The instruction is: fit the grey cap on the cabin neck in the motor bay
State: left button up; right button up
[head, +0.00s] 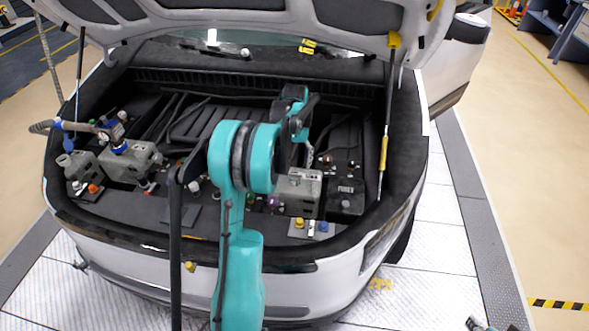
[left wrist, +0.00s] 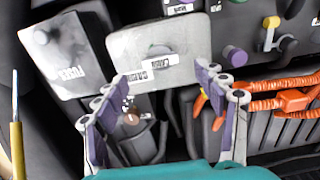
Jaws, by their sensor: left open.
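A light grey block (left wrist: 125,45) with a CABIN label lies ahead of my left gripper in the left wrist view; the block also shows in the head view (head: 306,193). A small grey round piece (left wrist: 160,54) sits on it by the label. I cannot tell whether this is the grey cap or the bare cabin neck. My left gripper (left wrist: 164,76) is open, with its fingers apart and nothing seen between them. In the head view its fingers are mostly hidden behind my teal arm. Part of my right arm's end (head: 476,323) shows at the lower right edge.
A purple cap (left wrist: 235,56) and a yellow knob (left wrist: 270,22) are right of the block in the wrist view. A FUSES box (left wrist: 70,55) is left. Orange cables (left wrist: 270,95) run at right. The raised hood (head: 250,22) and its strut (head: 385,130) bound the bay.

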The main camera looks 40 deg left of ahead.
aim_at(295, 173)
pick_arm(q)
notch_tip(295, 173, up, 6)
dwell(0.5)
